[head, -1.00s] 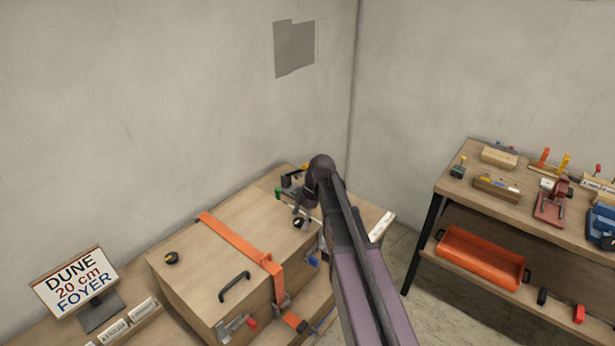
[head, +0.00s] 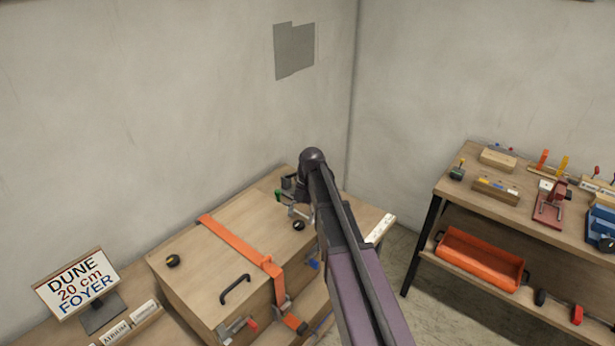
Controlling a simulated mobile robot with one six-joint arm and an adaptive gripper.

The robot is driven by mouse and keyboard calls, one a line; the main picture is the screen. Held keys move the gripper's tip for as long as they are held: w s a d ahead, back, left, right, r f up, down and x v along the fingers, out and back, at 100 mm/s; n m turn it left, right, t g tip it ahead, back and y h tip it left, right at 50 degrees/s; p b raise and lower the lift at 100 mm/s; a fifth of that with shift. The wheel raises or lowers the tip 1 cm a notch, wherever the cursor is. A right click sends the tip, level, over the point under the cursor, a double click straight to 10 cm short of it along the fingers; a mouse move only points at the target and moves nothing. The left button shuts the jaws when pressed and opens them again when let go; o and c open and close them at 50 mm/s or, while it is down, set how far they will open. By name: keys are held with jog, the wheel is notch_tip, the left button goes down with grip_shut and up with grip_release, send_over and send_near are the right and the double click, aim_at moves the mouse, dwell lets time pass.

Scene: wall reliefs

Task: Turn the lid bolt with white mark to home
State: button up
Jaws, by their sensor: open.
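A large wooden crate (head: 213,277) with a flat lid stands on the bench. A black round bolt knob (head: 299,226) sits on the lid's right part, with a trace of white on it. Another black knob (head: 172,261), with a yellow mark, sits at the lid's left. My gripper (head: 303,201) is open, above and just behind the first knob in the picture and apart from it. My wrist and forearm hide much of the gripper and the lid's right edge.
An orange strap (head: 236,242) crosses the lid near a black handle (head: 235,289). A sign (head: 76,284) stands left. A workbench (head: 470,190) with tools stands right.

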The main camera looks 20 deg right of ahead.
jog(key=p+v, duration=1)
jog(key=v, duration=0.2)
jog(key=shift+r+p, duration=0.25)
jog(key=shift+p, duration=0.15)
jog(key=shift+s, duration=0.1)
dwell(0.5)
jog(key=s+a+f+m+t+h+b, duration=0.1)
jog(key=s+a+f+m+b, duration=0.1)
jog(key=s+m, duration=0.8)
jog(key=s+a+f+m+t+h+b, duration=0.2)
jog(key=s+f+m+b, duration=0.3)
jog(key=s+m, duration=0.5)
jog(key=shift+f+m, duration=0.85)
jog(key=shift+m, duration=2.75)
jog(key=shift+s, duration=0.1)
jog(key=c, duration=0.4)
